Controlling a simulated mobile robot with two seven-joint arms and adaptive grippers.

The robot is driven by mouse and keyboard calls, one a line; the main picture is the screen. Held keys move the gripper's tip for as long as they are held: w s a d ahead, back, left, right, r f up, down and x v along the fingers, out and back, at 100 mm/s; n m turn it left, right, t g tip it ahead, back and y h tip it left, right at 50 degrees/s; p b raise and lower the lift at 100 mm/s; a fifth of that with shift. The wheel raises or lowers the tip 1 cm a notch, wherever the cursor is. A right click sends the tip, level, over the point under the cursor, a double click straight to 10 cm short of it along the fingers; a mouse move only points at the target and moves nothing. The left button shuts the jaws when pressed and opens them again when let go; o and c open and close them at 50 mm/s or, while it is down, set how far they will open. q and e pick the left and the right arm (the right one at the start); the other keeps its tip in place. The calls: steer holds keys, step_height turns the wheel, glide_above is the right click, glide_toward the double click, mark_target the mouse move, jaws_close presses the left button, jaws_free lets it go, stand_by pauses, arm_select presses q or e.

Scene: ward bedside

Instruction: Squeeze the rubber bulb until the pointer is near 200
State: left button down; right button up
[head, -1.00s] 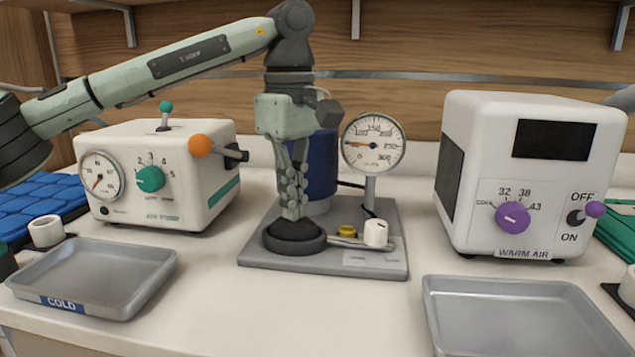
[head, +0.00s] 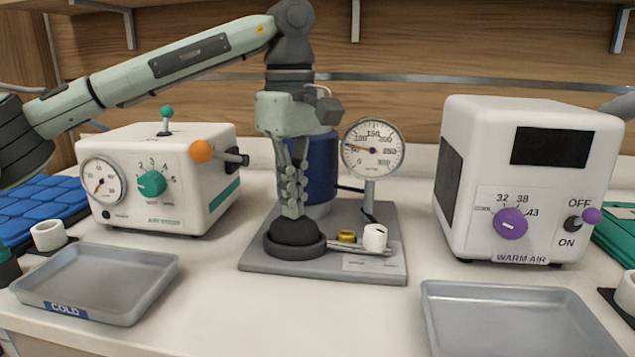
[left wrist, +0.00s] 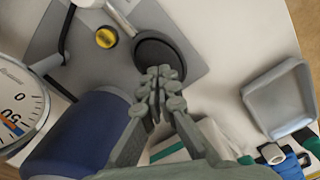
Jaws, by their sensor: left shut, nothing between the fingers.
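The black rubber bulb (head: 295,233) sits in a dark ring on a grey base plate (head: 270,264). My left gripper (head: 292,212) points straight down over it, its fingers shut and empty. The fingertips are at the top of the bulb; whether they press it I cannot tell. In the left wrist view the bulb (left wrist: 157,54) shows just beyond the fingertips (left wrist: 158,78). The round gauge (head: 372,149) stands on a post at the plate's back right. Its pointer points left, near 50; part of the dial also shows in the left wrist view (left wrist: 16,108). My right gripper is not in view.
A blue cylinder (head: 321,172) stands behind my fingers. A yellow button (head: 347,236) and a white knob (head: 375,238) are right of the bulb. The air pump (head: 205,200) is left, the warm air unit (head: 470,180) right. Grey trays (head: 165,270) (head: 434,315) lie in front.

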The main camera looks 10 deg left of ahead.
arm_select(q)
steer(key=shift+f+b, duration=0.6)
steer(key=shift+f, duration=0.5)
steer(key=shift+r+p, duration=0.95)
steer(key=shift+r, duration=0.2)
steer(key=shift+f, duration=0.15)
steer(key=shift+f+b, duration=0.75)
steer(key=shift+f, duration=0.35)
steer(key=shift+r+p, duration=0.7)
steer(key=shift+r, duration=0.55)
steer(key=shift+f, duration=0.1)
